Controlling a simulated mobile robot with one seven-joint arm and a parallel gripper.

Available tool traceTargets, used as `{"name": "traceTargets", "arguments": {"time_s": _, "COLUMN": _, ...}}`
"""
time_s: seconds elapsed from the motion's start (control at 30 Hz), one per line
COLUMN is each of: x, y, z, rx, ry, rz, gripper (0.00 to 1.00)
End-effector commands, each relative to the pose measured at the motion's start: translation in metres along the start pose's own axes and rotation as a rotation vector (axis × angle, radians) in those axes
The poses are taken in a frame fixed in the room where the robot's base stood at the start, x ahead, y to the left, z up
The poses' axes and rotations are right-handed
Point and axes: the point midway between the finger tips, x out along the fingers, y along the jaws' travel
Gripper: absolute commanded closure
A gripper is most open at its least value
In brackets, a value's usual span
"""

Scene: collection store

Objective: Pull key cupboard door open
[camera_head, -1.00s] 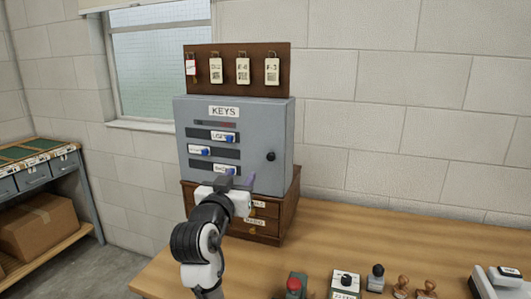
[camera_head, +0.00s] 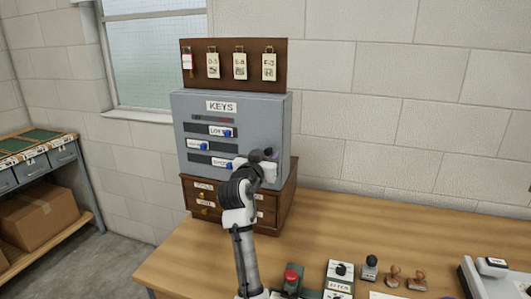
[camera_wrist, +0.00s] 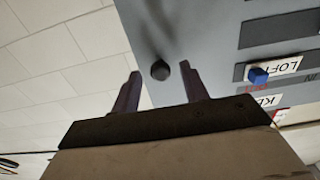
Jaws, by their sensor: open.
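The grey key cupboard (camera_head: 186,125), labelled KEYS, stands on a wooden drawer unit against the wall. Its door looks shut. The front has dark slots with white labels and blue sliding tabs. The round black knob (camera_wrist: 160,70) on the door's right side shows in the wrist view between my two fingertips. My gripper (camera_head: 264,156) is in front of the lower right of the door and partly hides the knob in the head view. Its purple fingers are open, one on each side of the knob in the wrist picture, with gaps beside it. I cannot tell whether the knob is between or just beyond the tips.
A brown board (camera_head: 234,84) with tagged keys stands above the cupboard. The wooden drawer unit (camera_head: 285,203) is beneath it. A red-topped button (camera_head: 291,279), stamps (camera_head: 393,277) and small boxes are on the front of the bench (camera_head: 185,262). The bench right of the drawers is clear.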

Motion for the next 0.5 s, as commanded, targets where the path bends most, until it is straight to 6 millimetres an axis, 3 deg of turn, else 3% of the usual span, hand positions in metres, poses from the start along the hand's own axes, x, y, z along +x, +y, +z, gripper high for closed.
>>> {"name": "traceTargets", "arguments": {"time_s": 0.3, "x": 0.0025, "y": -0.0003, "z": -0.0001, "rx": 0.0, "ry": 0.001, "rz": -0.001, "gripper": 0.56}}
{"name": "traceTargets", "arguments": {"time_s": 0.5, "x": 0.0024, "y": -0.0004, "z": -0.0001, "rx": 0.0, "ry": 0.001, "rz": -0.001, "gripper": 0.82}}
